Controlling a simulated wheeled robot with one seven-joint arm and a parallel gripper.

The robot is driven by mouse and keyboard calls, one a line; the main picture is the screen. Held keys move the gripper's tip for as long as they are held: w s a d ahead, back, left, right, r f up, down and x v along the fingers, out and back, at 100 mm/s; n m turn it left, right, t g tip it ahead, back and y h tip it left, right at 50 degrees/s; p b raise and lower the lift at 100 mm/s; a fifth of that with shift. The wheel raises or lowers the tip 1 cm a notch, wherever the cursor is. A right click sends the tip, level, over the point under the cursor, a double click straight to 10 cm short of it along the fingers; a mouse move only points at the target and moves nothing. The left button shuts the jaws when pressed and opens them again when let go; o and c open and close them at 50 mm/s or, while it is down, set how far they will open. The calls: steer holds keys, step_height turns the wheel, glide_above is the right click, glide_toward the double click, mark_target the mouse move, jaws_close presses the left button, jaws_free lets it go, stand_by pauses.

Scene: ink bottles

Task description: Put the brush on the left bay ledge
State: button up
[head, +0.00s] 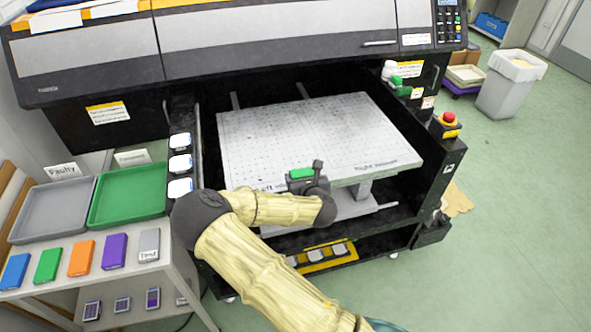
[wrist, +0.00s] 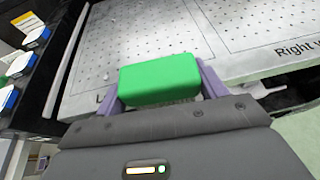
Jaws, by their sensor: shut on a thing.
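My gripper (head: 306,182) is shut on a green block (wrist: 160,79), held between its two purple-grey fingers. In the head view the green block (head: 301,173) is over the front left part of the perforated platen. The left bay ledge (head: 182,121) is the dark strip left of the platen, bearing several white-topped items (head: 180,163). In the wrist view these items (wrist: 20,64) are at the far left. My arm hides the ledge's near end.
The platen (head: 300,122) fills the bay and is clear apart from my gripper. On the right ledge are a white bottle (head: 389,69) and a red stop button (head: 449,118). Trays, grey (head: 50,212) and green (head: 128,196), lie left. The printer cover (head: 240,45) overhangs behind.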

steer(key=s+d+f+m+h, duration=0.1)
steer(key=s+d+f, duration=0.5)
steer(key=d, duration=0.4)
steer(key=s+d+f+m+h, duration=0.1)
steer(key=s+d+f+h, duration=0.1)
steer(key=s+d+f, duration=0.5)
steer(key=d+f, duration=0.1)
steer(key=d, duration=0.2)
steer(key=shift+s+d+f+t, duration=0.15)
steer(key=shift+s+d+t, duration=0.15)
steer(key=shift+d, duration=0.1)
steer(key=shift+a, duration=0.1)
